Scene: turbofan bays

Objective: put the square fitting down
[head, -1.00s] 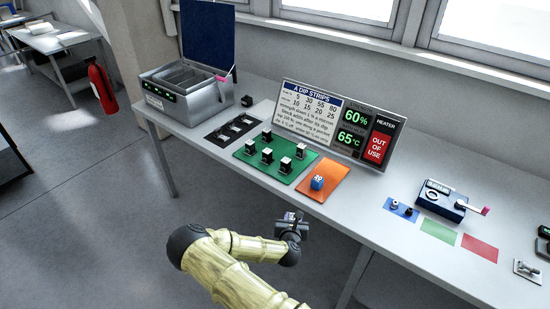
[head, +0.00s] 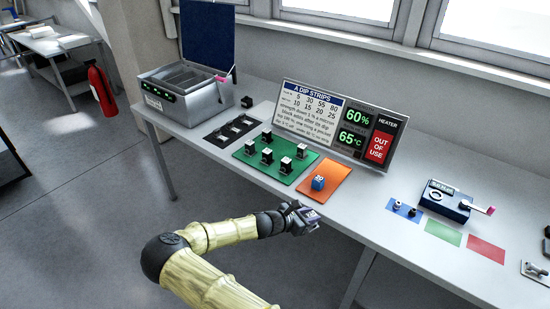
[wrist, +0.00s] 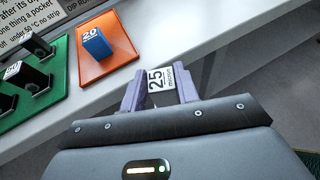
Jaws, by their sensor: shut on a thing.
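Several black fittings with pale tops stand on the green mat (head: 281,176). A blue block marked 20 (head: 318,183) stands on the orange mat (head: 327,192); it also shows in the wrist view (wrist: 96,44).
A steel bath with an open blue lid (head: 205,100) stands at the bench's left, beside a black slotted plate (head: 230,132). A sign panel (head: 330,120) stands behind the mats. A blue device (head: 445,200) stands farther right.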

